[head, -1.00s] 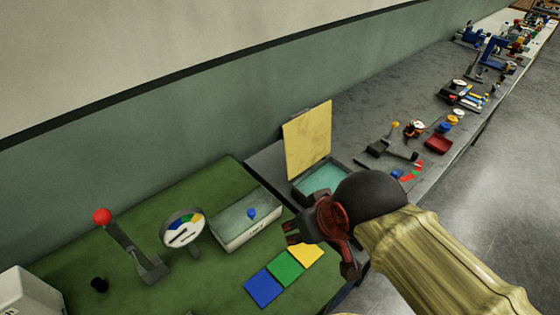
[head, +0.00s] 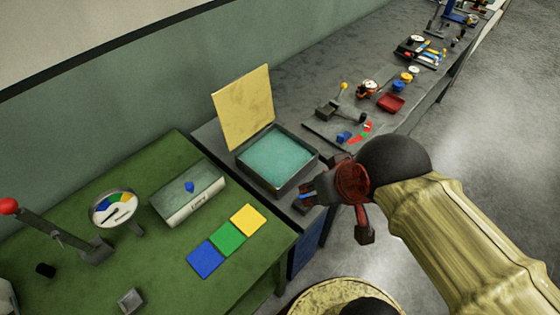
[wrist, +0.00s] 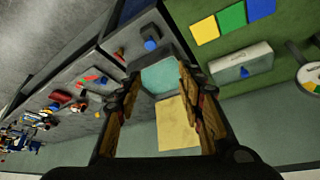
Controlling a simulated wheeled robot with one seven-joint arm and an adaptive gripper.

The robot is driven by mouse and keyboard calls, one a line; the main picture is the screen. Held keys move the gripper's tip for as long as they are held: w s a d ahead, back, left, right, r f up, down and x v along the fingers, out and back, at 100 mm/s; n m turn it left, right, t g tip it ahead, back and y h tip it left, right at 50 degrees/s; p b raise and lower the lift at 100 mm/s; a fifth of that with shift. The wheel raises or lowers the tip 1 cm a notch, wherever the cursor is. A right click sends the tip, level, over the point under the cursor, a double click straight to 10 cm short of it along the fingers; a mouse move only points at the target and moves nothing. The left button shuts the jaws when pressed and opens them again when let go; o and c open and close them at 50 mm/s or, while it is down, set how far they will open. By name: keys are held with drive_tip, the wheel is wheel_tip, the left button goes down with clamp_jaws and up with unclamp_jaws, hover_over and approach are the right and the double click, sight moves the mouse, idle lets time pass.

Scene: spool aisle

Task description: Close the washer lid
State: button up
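The washer is a grey open box (head: 243,158) with a teal inside (head: 277,157), standing on the grey bench. Its yellow lid (head: 244,107) stands open, roughly upright along the back edge. In the wrist view the teal inside (wrist: 160,76) and yellow lid (wrist: 177,125) show between my fingers. My gripper (head: 312,197) is in front of and to the right of the box, near its front corner, apart from the lid. In the wrist view my gripper (wrist: 158,80) has its fingers spread, with nothing held between them.
A green table at left holds a white box with a blue knob (head: 190,186), a dial (head: 113,208), a red-knobbed lever (head: 9,206) and coloured tiles (head: 228,238). Open floor lies right.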

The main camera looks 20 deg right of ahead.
drive_tip(key=shift+a, duration=0.1)
drive_tip(key=shift+c, duration=0.9)
